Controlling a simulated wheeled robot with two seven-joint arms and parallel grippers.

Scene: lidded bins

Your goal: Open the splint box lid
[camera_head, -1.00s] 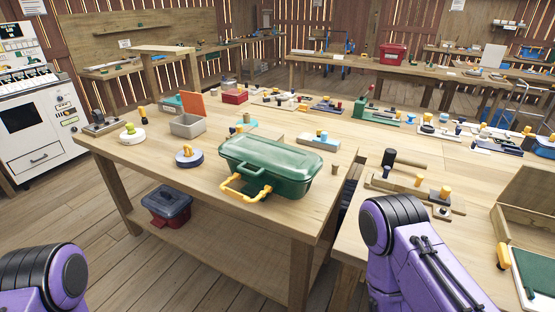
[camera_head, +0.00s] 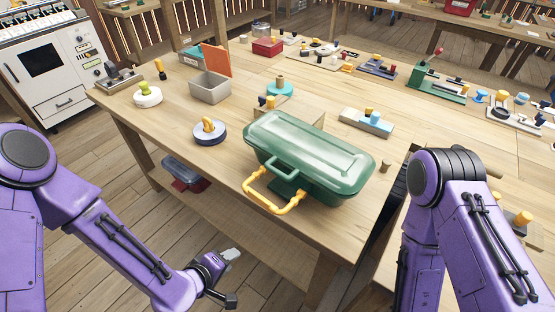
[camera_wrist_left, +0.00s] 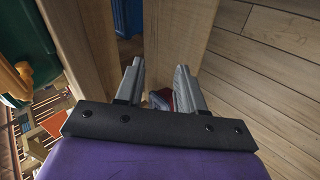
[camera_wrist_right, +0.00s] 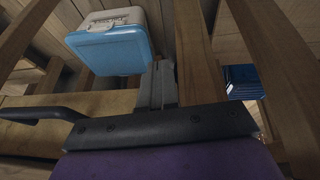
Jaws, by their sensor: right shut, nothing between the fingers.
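A green box (camera_head: 310,162) with a yellow handle (camera_head: 268,192) on its front stands on the wooden table, its green lid lying shut. Its label cannot be read. Part of a green thing with a yellow piece also shows at the left edge of the left wrist view (camera_wrist_left: 22,55). My left gripper (camera_head: 234,277) is low in front of the table, below and in front of the green box. Its fingers are apart and empty in the left wrist view (camera_wrist_left: 159,72). My right gripper (camera_wrist_right: 164,85) shows shut and empty in the right wrist view; its fingers are hidden in the head view.
A grey bin (camera_head: 210,88) with a raised orange lid, a round blue-grey pot (camera_head: 210,133) and a light-blue block (camera_head: 367,122) share the table. A red-and-blue bin (camera_head: 186,174) sits on the lower shelf. A blue-and-white box (camera_wrist_right: 112,42) shows near my right gripper.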

